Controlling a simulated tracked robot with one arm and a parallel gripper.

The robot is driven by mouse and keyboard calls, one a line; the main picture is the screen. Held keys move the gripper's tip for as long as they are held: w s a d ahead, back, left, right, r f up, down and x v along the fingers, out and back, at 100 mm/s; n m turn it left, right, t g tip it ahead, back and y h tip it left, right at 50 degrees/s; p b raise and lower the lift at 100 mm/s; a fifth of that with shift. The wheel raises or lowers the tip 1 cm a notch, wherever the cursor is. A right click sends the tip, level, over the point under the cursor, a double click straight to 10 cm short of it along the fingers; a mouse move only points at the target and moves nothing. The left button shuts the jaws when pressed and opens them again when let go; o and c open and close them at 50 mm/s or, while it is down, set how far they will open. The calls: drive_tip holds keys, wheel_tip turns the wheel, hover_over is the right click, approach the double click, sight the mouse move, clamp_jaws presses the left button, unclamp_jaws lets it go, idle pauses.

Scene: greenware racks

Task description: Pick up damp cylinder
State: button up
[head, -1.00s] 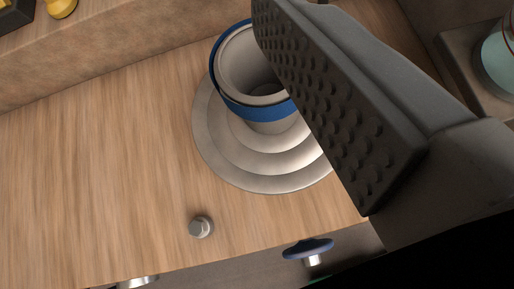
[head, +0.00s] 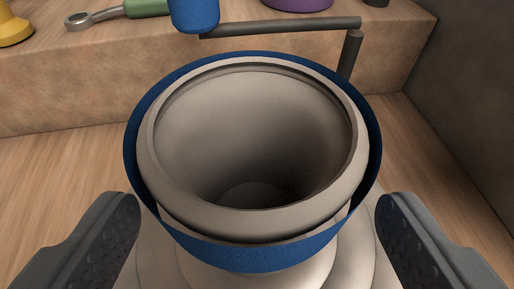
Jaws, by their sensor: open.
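The damp cylinder (head: 160,190) is a hollow grey-beige clay vessel with a rounded rim and an open top. A blue band (head: 255,256) circles it, standing a little off its wall at the sides. It stands on a stepped, pale round base (head: 150,262), mostly hidden below it. My gripper (head: 258,215) is open, with one dark, studded finger at the left and one at the right of the cylinder. Neither finger appears to press on it. The cylinder's lower part is hidden by the band.
Behind is a raised stone-like ledge (head: 60,95) bearing a blue object (head: 194,14), a green-handled tool (head: 146,8), a purple item (head: 298,3) and a yellow item (head: 14,28). A dark rod (head: 285,27) lies behind the cylinder. A dark wall (head: 468,120) rises at right. Wooden surface (head: 50,170) is clear at left.

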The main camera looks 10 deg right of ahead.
sight(250, 135)
drive_tip(key=shift+f+x, duration=0.15)
drive_tip(key=shift+x, duration=1.25)
drive_tip(key=shift+f+x, duration=0.1)
drive_tip(key=shift+x, duration=1.3)
drive_tip(key=shift+s+a, duration=0.15)
drive_tip(key=c, duration=1.3)
drive_tip(key=shift+r, duration=0.1)
drive_tip(key=shift+r, duration=1.8)
drive_tip(key=shift+s+d+r+b, duration=0.2)
drive_tip(key=shift+s+d+b, duration=0.4)
drive_tip(key=shift+s+d, duration=1.25)
drive_tip(key=shift+s+d+r+b, duration=0.2)
drive_tip(key=shift+s+d+b, duration=0.5)
drive_tip(key=shift+s, duration=2.1)
drive_tip(key=shift+s+d+r+b, duration=0.25)
drive_tip(key=shift+s+d+b, duration=0.3)
drive_tip(key=shift+s+d, duration=1.3)
